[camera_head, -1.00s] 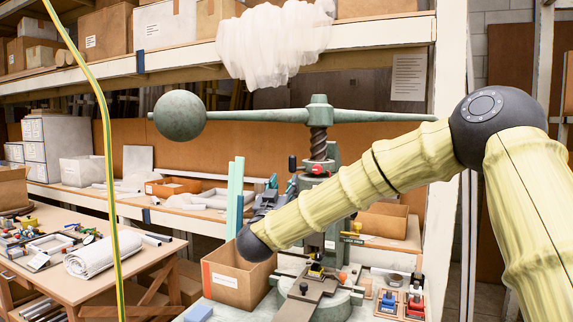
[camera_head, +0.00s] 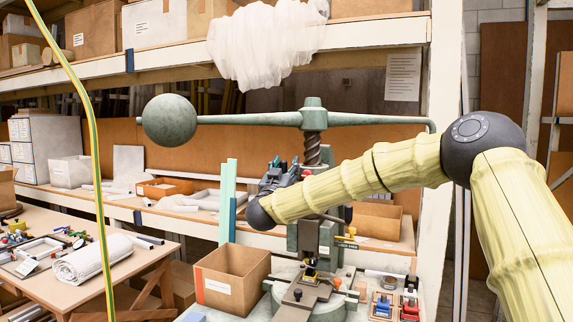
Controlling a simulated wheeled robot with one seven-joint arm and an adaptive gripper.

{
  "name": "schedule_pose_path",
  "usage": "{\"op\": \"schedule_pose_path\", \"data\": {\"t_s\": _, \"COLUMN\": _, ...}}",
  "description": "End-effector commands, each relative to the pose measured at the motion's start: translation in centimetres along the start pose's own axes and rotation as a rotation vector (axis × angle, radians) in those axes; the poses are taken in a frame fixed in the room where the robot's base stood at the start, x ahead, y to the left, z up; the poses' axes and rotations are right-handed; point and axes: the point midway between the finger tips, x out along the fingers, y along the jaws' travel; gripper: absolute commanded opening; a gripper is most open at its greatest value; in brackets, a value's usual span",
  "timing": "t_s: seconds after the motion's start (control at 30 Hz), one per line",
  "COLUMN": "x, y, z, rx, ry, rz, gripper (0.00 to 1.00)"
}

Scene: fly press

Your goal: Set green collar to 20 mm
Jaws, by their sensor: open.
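The green fly press stands at centre, with a long arm (camera_head: 380,119), a round ball weight (camera_head: 169,120) and a dark vertical screw (camera_head: 312,148). My gripper (camera_head: 285,164) is beside the screw on its left, partly in front of the press, with its fingers pointing up. It looks open, and I see nothing held in it. I cannot make out the green collar; my gripper and forearm cover part of the press around and below the screw. The press bed (camera_head: 328,310) carries a small block with yellow and black parts (camera_head: 310,270).
An open cardboard box (camera_head: 232,292) stands left of the press base. Small coloured tools (camera_head: 384,304) lie at the right. A side table (camera_head: 100,283) with a rolled cloth (camera_head: 92,260) is at left. A yellow-green cable (camera_head: 94,150) hangs in front. Translucent plastic (camera_head: 265,45) hangs above.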

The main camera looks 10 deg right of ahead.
Motion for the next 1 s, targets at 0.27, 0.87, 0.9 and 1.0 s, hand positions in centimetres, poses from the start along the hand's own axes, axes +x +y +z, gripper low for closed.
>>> {"op": "schedule_pose_path", "data": {"t_s": 0.27, "x": 0.88, "y": -0.10, "z": 0.22, "rx": -0.001, "ry": 0.000, "rz": 0.001, "gripper": 0.44}}
{"op": "schedule_pose_path", "data": {"t_s": 0.87, "x": 0.95, "y": 0.24, "z": 0.26, "rx": -0.001, "ry": -0.001, "rz": 0.002, "gripper": 0.00}}
{"op": "schedule_pose_path", "data": {"t_s": 0.9, "x": 0.94, "y": 0.34, "z": 0.26, "rx": 0.001, "ry": 0.000, "rz": -0.002, "gripper": 0.00}}
{"op": "schedule_pose_path", "data": {"t_s": 1.0, "x": 0.81, "y": 0.66, "z": 0.10, "rx": 0.013, "ry": 0.003, "rz": -0.030, "gripper": 0.00}}
